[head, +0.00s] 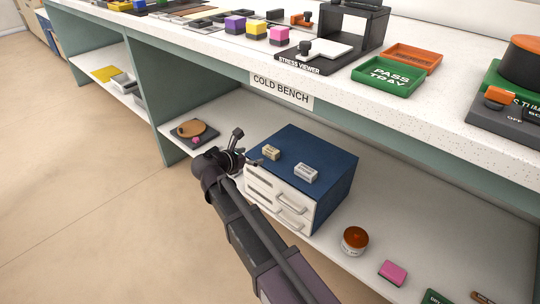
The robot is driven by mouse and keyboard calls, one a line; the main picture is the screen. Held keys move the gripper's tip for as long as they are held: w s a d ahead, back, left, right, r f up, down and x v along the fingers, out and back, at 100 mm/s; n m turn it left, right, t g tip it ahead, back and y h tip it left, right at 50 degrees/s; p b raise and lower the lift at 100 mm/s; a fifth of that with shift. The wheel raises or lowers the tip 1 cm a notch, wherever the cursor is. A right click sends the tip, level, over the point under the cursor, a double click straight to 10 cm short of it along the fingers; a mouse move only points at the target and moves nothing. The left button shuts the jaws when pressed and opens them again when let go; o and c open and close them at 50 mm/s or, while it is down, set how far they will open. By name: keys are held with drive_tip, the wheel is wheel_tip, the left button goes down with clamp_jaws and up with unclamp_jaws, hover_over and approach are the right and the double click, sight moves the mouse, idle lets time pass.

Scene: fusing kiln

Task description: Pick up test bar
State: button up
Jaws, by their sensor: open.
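No piece here carries a label I can read as test bar, so I cannot tell for certain which one it is. A small tan block (271,153) and a small pale grey block (306,173) lie apart on top of the blue drawer cabinet (325,152) on the lower shelf. My gripper (247,149) is open at the left edge of the cabinet top, left of the tan block and apart from it. My arm hides part of the cabinet's left front.
The bench top (450,95) overhangs the shelf and bears a green pass tray (386,76) and an orange tray (413,57). On the shelf stand a round jar (354,240), a pink block (393,272) and, left, a dark board (194,136).

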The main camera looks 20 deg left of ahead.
sight(268, 152)
drive_tip(key=shift+b+x, duration=0.75)
drive_tip(key=shift+x, duration=1.85)
drive_tip(key=shift+f, duration=0.1)
drive_tip(key=b+x, duration=0.1)
drive_tip(key=x, duration=0.3)
drive_tip(key=shift+a+f+b, duration=0.1)
drive_tip(key=shift+f+b, duration=0.05)
drive_tip(key=shift+b, duration=0.25)
drive_tip(key=shift+w+d+f, duration=0.1)
drive_tip(key=shift+w+d, duration=0.1)
drive_tip(key=shift+w, duration=0.3)
drive_tip(key=shift+c, duration=0.2)
drive_tip(key=c, duration=0.8)
